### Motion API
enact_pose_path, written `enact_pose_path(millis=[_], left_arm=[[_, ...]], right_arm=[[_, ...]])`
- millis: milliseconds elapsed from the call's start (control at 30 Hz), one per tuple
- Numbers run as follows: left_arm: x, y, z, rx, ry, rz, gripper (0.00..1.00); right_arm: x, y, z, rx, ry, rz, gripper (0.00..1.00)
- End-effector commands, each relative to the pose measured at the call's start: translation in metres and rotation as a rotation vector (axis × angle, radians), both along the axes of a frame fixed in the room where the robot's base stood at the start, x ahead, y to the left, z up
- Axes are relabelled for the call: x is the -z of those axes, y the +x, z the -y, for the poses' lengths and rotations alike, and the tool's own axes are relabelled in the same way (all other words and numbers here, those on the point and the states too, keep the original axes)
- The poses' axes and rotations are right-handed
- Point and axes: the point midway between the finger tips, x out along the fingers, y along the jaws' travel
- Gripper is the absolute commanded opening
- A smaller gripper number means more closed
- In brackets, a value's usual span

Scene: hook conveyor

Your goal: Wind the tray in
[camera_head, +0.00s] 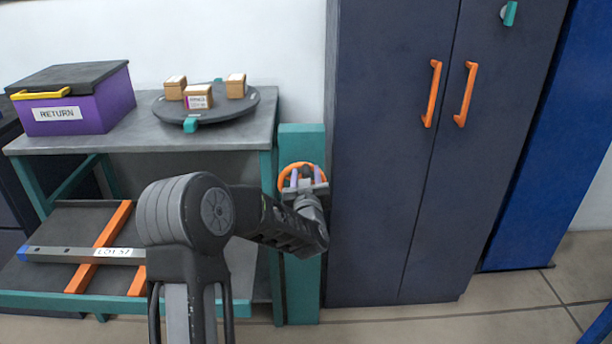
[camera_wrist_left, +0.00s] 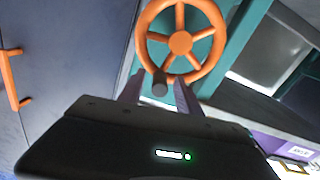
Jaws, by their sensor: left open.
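An orange handwheel (camera_head: 302,172) is mounted on a teal post (camera_head: 302,142) between the table and the dark cabinet. In the left wrist view the spoked wheel (camera_wrist_left: 181,42) shows fully, with a dark knob (camera_wrist_left: 160,86) at its lower rim. My left gripper (camera_head: 304,183) is in front of the wheel. Its open fingers (camera_wrist_left: 160,94) stand on either side of the knob, apparently not closed on it. A dark low tray (camera_head: 70,222) with a teal front edge is under the table at the left, partly hidden by my arm. My right gripper is not in view.
On the tray lie orange strips (camera_head: 105,240) and a grey bar (camera_head: 75,254). The grey table (camera_head: 90,146) carries a purple box (camera_head: 100,104) and a round turntable (camera_head: 232,108) with small cartons. A dark cabinet (camera_head: 400,200) with orange handles stands close right of the post.

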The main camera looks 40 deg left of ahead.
Motion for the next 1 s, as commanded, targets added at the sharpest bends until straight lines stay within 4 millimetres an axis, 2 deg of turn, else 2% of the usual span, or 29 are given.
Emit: enact_pose_path(millis=[267, 733, 1000], left_arm=[[-0.0003, 0.0011, -0.0007, 0.0, 0.001, 0.001, 0.4], [-0.0003, 0.0009, -0.0006, 0.0, 0.001, 0.001, 0.02], [-0.0003, 0.0008, -0.0006, 0.0, 0.0, 0.0, 0.0]], right_arm=[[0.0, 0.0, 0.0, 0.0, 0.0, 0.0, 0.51], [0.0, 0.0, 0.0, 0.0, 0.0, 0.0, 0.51], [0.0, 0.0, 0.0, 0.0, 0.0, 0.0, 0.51]])
